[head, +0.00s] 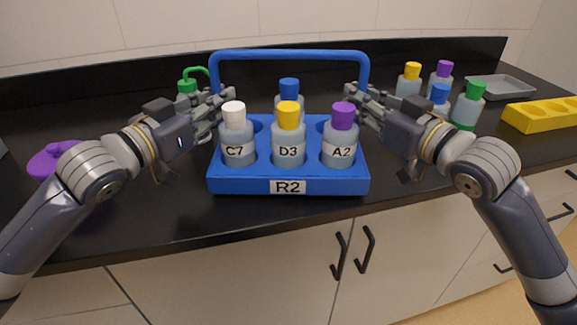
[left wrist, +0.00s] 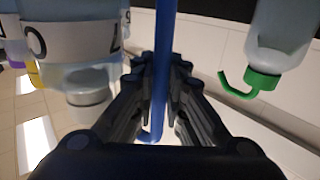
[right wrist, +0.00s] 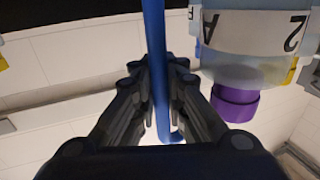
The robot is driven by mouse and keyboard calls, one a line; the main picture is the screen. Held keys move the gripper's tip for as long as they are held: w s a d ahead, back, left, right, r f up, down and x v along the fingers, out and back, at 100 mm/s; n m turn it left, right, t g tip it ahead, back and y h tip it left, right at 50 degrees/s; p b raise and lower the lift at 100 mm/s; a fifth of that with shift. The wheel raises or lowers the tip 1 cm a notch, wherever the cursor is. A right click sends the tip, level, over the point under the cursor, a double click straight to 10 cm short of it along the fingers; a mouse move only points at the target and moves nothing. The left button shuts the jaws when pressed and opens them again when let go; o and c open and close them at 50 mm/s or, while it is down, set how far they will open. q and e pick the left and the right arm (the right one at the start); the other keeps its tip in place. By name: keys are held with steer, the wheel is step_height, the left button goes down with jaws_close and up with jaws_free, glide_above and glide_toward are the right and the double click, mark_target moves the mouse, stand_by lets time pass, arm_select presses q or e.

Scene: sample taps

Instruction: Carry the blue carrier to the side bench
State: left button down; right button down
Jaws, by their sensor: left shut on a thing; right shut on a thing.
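The blue carrier (head: 240,187), labelled R2, is at the centre of the head view over the black bench's front edge. Its blue handle frame rises at the back. It holds bottles: a white-capped C7 (head: 234,148), a yellow-capped D3 (head: 288,150), a purple-capped A2 (head: 341,150) and a blue-capped one (head: 289,92) behind. My left gripper (head: 222,105) is shut on the handle's left post, which shows between the fingers in the left wrist view (left wrist: 162,70). My right gripper (head: 357,102) is shut on the right post, seen in the right wrist view (right wrist: 155,70). I cannot tell whether the carrier touches the bench.
A green-capped pump bottle (head: 188,88) stands behind my left gripper. A purple object (head: 50,158) lies at left. Several capped bottles (head: 467,108), a yellow rack (head: 545,114) and a grey tray (head: 500,87) are at right. Cabinets with black handles (head: 366,250) are below the bench.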

arm_select(q)
steer(key=shift+w+a+f+b, duration=0.15)
steer(key=shift+a+f+b, duration=0.05)
steer(key=shift+f+b, duration=0.35)
arm_select(e)
steer(key=shift+w+d+f, duration=0.1)
steer(key=shift+d+f, duration=0.15)
steer(key=shift+f, duration=0.25)
arm_select(q)
steer(key=c, duration=2)
jaws_free()
arm_select(e)
steer(key=c, duration=2.1)
jaws_free()
steer(key=shift+f, duration=0.15)
arm_select(q)
steer(key=o, duration=0.4)
steer(key=shift+c, duration=0.2)
arm_select(e)
steer(key=o, duration=0.5)
steer(key=shift+c, duration=0.2)
steer(key=shift+a, duration=0.15)
arm_select(q)
steer(key=shift+s+d, duration=0.1)
steer(key=shift+s, duration=0.1)
